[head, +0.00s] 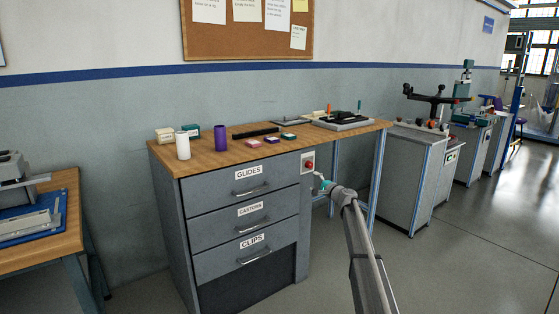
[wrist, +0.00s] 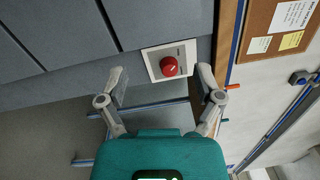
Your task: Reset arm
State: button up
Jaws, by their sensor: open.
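My gripper (wrist: 161,82) is open and empty in the wrist view, with its two fingers spread apart. A red round button (wrist: 169,66) on a pale square plate sits beyond the fingertips, between them in the picture. In the head view the red button (head: 310,165) is on the right end of the grey drawer cabinet's front, under the wooden top. My arm reaches up from the bottom of the head view, and my gripper (head: 322,183) is just below and right of the button. I cannot tell whether a finger touches the plate.
The grey cabinet (head: 240,221) has drawers labelled glides, castors and clips, all closed. Its wooden top (head: 204,157) carries cylinders, small boxes and a dark device. Another bench (head: 66,178) stands at left, and machines (head: 410,178) stand at right. The floor at right is clear.

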jog(key=s+a+f+n+g+h, duration=0.1)
jog(key=s+a+f+n+g, duration=0.2)
jog(key=s, duration=0.7)
jog(key=s+a+f+n+g+h, duration=0.1)
jog(key=s+a+f+n+g, duration=0.3)
jog(key=s, duration=0.6)
jog(key=s+f+n+g, duration=0.2)
jog(key=s+f, duration=0.3)
jog(key=s, duration=0.4)
jog(key=s+d+f+n+g+h, duration=0.1)
jog(key=s+d+f+g+h, duration=0.15)
jog(key=s, duration=0.75)
jog(key=s+d+f+n+g+h, duration=0.1)
jog(key=s+d+f+h, duration=0.2)
jog(key=s, duration=0.7)
jog(key=s+d+f+n+g+h, duration=0.1)
jog(key=s+d+f+g+h, duration=0.15)
jog(key=s, duration=0.75)
notch_tip(320, 180, up, 35)
jog(key=s+h+p, duration=0.1)
jog(key=p, duration=3.3)
jog(key=shift+d+f, duration=0.15)
jog(key=shift+d, duration=0.15)
